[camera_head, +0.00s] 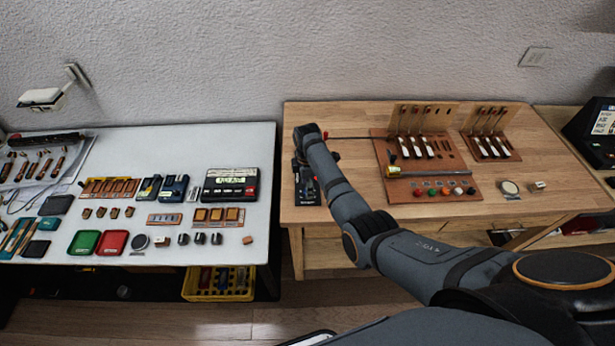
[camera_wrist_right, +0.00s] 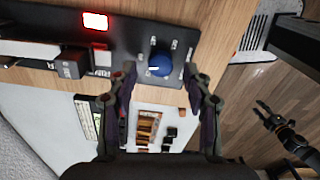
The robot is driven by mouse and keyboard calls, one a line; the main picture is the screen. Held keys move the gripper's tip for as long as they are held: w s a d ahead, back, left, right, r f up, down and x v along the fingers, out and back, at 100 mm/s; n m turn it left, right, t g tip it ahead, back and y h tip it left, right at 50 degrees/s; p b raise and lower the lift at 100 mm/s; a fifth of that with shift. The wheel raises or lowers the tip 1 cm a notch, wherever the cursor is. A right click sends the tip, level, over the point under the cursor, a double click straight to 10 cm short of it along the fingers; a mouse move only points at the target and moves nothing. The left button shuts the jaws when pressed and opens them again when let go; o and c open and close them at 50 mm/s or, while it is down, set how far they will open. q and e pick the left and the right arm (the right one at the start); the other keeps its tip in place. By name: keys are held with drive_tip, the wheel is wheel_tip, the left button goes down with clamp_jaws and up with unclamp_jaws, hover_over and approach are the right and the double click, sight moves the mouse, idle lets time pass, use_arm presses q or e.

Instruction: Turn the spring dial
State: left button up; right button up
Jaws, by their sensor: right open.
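The spring dial (camera_wrist_right: 160,63) is a blue round knob with a white pointer mark on a black panel (camera_wrist_right: 125,42) in the right wrist view. My right gripper (camera_wrist_right: 162,78) is open, its two fingers on either side of the dial's near side. I cannot tell whether either finger touches it. In the head view, the dark device (camera_head: 308,192) stands at the wooden table's left edge, under my right wrist, and the dial is not clear there. My left gripper (camera_wrist_right: 268,116) shows in the right wrist view over the floor, fingers apart and empty, away from the dial.
A red lit display (camera_wrist_right: 95,20) and a dark block (camera_wrist_right: 72,62) are on the panel. The wooden table (camera_head: 345,205) also holds a board of piano action parts (camera_head: 425,165). A white table (camera_head: 225,145) with several small parts stands left, across a gap.

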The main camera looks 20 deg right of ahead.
wheel_tip(320, 180, up, 10)
idle(0.8)
